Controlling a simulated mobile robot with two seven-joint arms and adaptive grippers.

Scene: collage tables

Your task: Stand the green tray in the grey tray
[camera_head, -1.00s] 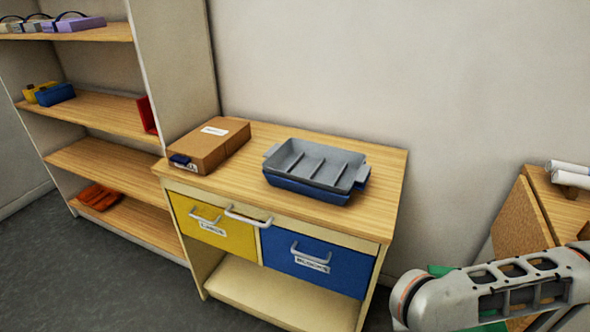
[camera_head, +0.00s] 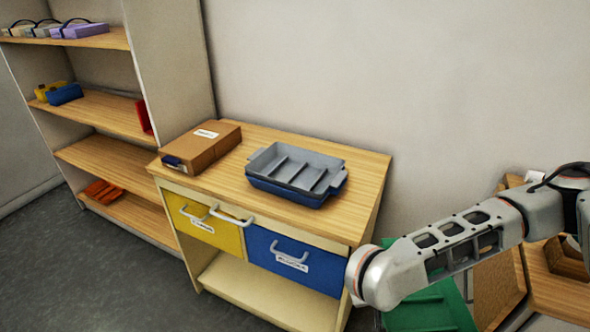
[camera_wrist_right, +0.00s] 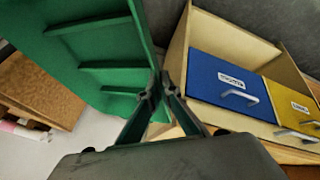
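The grey tray (camera_head: 310,162) has several compartments. It sits on a blue tray (camera_head: 300,194) on top of the wooden cabinet. The green tray (camera_head: 432,312) shows at lower right in the head view, tilted and partly hidden behind my right arm, apart from the cabinet top. It also fills the upper left of the right wrist view (camera_wrist_right: 90,50), with its inner dividers showing. My right gripper (camera_wrist_right: 160,90) is closed on the edge of the green tray; it is hidden in the head view. My left gripper is in neither view.
A brown box (camera_head: 203,148) lies left of the grey tray on the cabinet top (camera_head: 350,215). Yellow (camera_head: 205,220) and blue (camera_head: 290,262) drawers are below. A shelf unit (camera_head: 100,122) stands at left; another wooden table (camera_head: 560,290) is at right.

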